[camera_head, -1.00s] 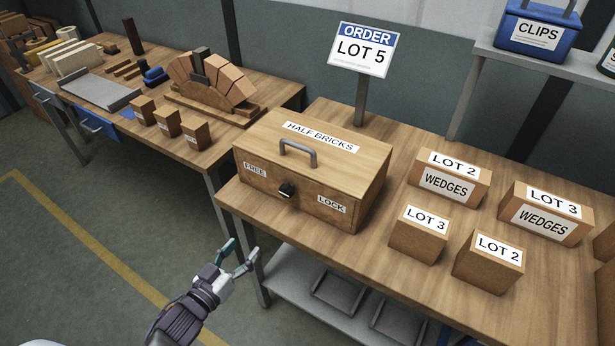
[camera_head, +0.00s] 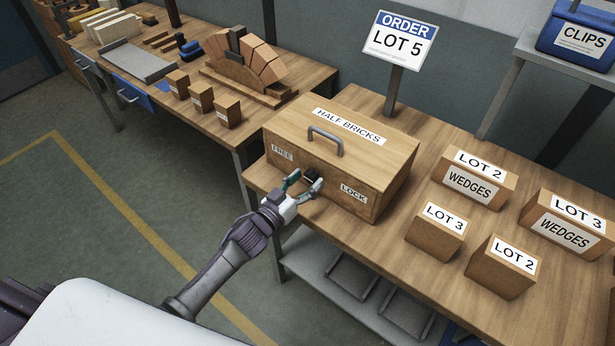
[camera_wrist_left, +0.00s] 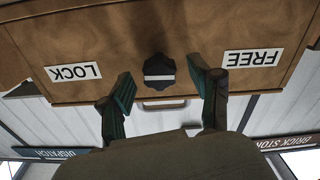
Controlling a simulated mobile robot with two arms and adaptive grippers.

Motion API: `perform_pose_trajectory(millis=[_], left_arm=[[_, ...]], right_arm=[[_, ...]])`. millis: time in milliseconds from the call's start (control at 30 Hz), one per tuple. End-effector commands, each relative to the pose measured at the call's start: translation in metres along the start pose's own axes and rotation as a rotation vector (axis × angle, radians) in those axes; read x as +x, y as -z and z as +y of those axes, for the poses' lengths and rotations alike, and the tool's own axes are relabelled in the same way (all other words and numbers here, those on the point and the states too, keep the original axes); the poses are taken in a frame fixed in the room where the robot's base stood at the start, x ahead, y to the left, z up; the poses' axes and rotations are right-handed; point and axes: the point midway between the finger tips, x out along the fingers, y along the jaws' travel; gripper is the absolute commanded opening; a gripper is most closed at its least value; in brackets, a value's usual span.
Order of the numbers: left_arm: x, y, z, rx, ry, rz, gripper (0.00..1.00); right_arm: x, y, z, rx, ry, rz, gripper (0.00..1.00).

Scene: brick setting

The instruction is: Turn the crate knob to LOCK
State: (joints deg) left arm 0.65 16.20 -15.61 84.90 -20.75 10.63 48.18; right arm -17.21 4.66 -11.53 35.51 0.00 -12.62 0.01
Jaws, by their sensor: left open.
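The wooden crate (camera_head: 382,160), labelled HALF BRICKS, stands on the workbench with a grey handle on its lid. Its front has a FREE label (camera_head: 282,153) at left and a LOCK label (camera_head: 353,194) at right. The black knob (camera_head: 311,174) sits between them, partly covered by my gripper in the head view. My left gripper (camera_head: 304,182) is open just in front of the knob. In the left wrist view, upside down, the knob (camera_wrist_left: 159,72) with its pale bar lies beyond and between the two spread fingers, which seem not to touch it. My right gripper is not in view.
LOT 2 and LOT 3 boxes (camera_head: 443,229) stand right of the crate on the bench. The ORDER LOT 5 sign (camera_head: 400,40) rises behind it. A lower shelf (camera_head: 320,262) lies under the bench. A second table (camera_head: 240,140) with an arch is at left.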

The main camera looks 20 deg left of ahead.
Motion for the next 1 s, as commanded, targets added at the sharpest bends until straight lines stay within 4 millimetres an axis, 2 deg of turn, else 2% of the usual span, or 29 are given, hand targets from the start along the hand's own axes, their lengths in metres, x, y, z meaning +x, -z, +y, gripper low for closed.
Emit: perform_pose_trajectory(millis=[133, 400, 767, 1000], left_arm=[[0.0082, 0.0002, 0.0005, 0.0, -0.001, 0.0, 0.63], [0.009, 0.0, 0.0004, 0.0, -0.001, 0.0, 0.63], [0.0086, 0.0, 0.0003, 0.0, -0.001, 0.0, 0.03], [0.0086, -0.0002, 0.0003, 0.019, -0.001, 0.0, 0.03]], right_arm=[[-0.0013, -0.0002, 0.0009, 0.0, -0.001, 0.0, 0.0], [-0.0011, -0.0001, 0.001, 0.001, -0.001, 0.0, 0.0], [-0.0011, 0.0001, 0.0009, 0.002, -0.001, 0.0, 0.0], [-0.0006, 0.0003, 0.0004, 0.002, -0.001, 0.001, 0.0]])
